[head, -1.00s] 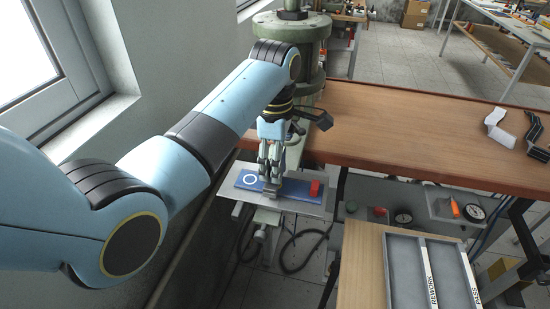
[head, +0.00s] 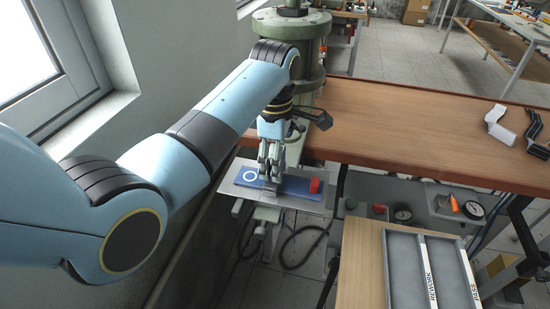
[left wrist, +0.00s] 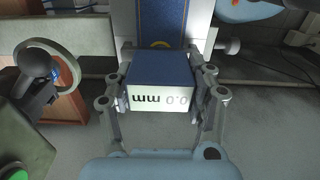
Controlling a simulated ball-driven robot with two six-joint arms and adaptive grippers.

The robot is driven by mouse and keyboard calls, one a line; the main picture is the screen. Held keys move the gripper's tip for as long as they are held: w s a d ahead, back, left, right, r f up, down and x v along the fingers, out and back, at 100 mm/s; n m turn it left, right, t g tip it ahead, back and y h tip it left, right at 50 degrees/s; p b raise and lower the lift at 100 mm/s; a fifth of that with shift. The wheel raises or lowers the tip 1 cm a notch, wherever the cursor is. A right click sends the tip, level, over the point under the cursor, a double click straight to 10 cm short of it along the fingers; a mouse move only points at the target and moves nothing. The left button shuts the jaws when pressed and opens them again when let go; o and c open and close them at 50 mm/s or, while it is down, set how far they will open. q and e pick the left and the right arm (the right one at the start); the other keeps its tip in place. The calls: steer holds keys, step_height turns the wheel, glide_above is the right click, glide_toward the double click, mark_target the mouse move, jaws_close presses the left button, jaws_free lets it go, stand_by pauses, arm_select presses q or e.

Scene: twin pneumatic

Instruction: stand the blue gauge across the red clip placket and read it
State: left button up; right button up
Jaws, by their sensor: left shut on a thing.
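My left gripper (head: 271,183) is shut on a blue block-shaped gauge (left wrist: 162,68), between the two jaws in the left wrist view. The gauge's white face shows "0.0 mm" upside down. In the head view the gauge is mostly hidden by the gripper. The gripper is over the middle of a flat blue strip (head: 297,185) that has a white ring (head: 250,175) at its left. A red clip (head: 314,185) sits at its right end. I cannot tell whether the gauge touches the strip. My right gripper is not in view.
The strip lies on a metal plate (head: 310,204) beside a green machine column (head: 296,45). A brown bench (head: 400,130) stands behind, with two angled brackets (head: 498,122) at its right. Grey trays (head: 405,270), one marked REWORK, are at the lower right. A wall and window are at the left.

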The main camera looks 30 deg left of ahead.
arm_select(q)
steer(key=shift+f, duration=0.2)
steer(key=o, duration=1.5)
step_height(320, 180, up, 7)
steer(key=shift+r, duration=0.2)
